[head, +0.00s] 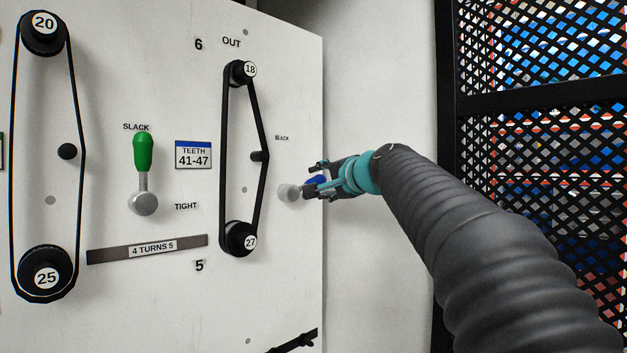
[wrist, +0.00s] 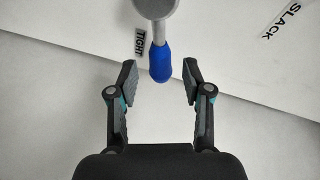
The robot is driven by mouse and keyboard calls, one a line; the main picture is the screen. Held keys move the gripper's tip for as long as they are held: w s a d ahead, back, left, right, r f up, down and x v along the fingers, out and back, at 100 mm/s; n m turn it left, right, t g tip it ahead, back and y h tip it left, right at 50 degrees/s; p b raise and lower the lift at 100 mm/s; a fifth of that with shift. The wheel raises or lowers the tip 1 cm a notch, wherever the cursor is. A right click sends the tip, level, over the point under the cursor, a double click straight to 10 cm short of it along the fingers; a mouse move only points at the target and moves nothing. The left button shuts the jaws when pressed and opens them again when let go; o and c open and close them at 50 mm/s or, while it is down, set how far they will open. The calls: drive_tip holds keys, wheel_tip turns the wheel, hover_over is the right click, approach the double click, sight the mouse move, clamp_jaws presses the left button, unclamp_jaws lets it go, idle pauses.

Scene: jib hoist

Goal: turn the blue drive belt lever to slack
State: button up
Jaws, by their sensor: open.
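The blue drive belt lever has a blue grip (head: 317,181) on a grey round hub (head: 288,193) at the panel's right edge. In the head view it points right. In the wrist view the blue grip (wrist: 160,63) hangs down from the hub, beside the TIGHT label (wrist: 141,42); the SLACK label (wrist: 280,20) is farther off to the upper right. My gripper (head: 314,179) is open around the grip. In the wrist view one finger stands on each side, with visible gaps. The fingers partly hide the grip in the head view.
A green lever (head: 143,152) points up at its own SLACK label, left on the panel. A belt (head: 224,160) runs round pulleys 18 and 27 just left of the blue lever. A black mesh screen (head: 540,140) stands at the right; plain wall lies between it and the panel.

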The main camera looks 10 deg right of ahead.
drive_tip(key=shift+x, duration=1.15)
clamp_jaws()
